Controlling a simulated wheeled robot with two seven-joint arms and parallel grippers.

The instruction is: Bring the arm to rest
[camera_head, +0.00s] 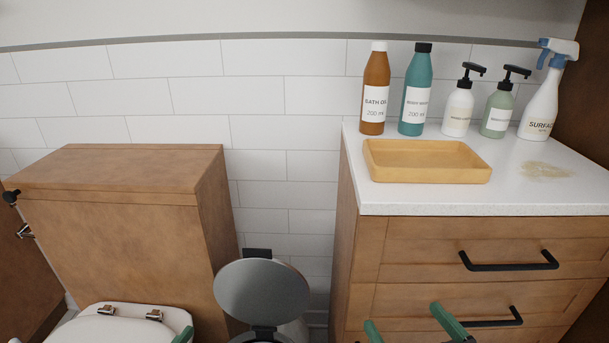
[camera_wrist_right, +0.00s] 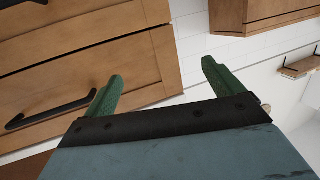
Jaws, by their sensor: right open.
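My right gripper (camera_head: 409,322) is at the bottom of the head view, in front of the drawer cabinet and below the counter top. Its two green fingers are apart with nothing between them. The right wrist view also shows this gripper (camera_wrist_right: 161,78) open and empty, with drawer fronts beyond it. Of my left gripper (camera_head: 183,335), only a green fingertip shows at the bottom edge of the head view, by the toilet. Whether it is open or shut cannot be seen.
A white counter (camera_head: 400,198) holds a yellow tray (camera_head: 425,175), several bottles and a brownish stain (camera_head: 546,170). Black drawer handles (camera_head: 508,267) stick out in front. An open-lidded bin (camera_head: 262,292) stands between the cabinet and the toilet (camera_head: 120,325).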

